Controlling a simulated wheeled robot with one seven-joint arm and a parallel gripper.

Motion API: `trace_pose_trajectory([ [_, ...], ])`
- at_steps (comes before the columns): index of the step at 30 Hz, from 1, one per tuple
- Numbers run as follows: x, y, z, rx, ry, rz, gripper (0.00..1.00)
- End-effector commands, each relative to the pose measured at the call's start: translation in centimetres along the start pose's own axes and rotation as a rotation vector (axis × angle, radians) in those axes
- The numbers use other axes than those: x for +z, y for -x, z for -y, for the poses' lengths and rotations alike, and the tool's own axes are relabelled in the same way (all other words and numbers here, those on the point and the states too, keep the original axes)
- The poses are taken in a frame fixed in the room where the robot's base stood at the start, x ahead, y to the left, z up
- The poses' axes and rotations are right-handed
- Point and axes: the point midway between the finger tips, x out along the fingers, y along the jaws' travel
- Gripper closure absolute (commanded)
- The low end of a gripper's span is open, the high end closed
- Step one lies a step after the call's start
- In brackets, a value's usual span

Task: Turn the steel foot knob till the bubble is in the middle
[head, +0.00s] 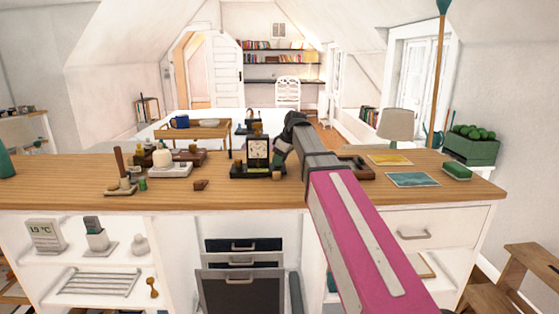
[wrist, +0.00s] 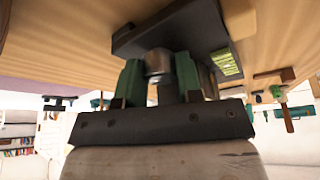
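In the head view, a dark instrument (head: 258,150) with a pale dial stands on a black base on the wooden counter. My gripper (head: 279,158) is at the right side of this base, largely hidden by my arm. In the wrist view, the steel foot knob (wrist: 158,62) sits under the black base plate (wrist: 180,28), between my two green fingers. The fingers lie close against both sides of it with no clear gap. A yellow-green ribbed piece (wrist: 226,62) shows beside the right finger. I cannot make out the bubble in either view.
On the right lie yellow (head: 391,160) and blue (head: 412,179) mats and a green-topped block (head: 456,171). The counter's front strip is mostly clear.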

Motion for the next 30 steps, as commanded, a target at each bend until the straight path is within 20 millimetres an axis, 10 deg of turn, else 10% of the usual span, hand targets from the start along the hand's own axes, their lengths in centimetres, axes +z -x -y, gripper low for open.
trace_pose_trajectory([
  [27,-0.06,0.04,-0.14,-0.114,0.276,-0.001,0.90],
  [28,-0.07,0.04,-0.14,-0.114,0.276,-0.001,0.60],
  [30,-0.06,0.03,-0.14,-0.114,0.275,-0.001,0.56],
])
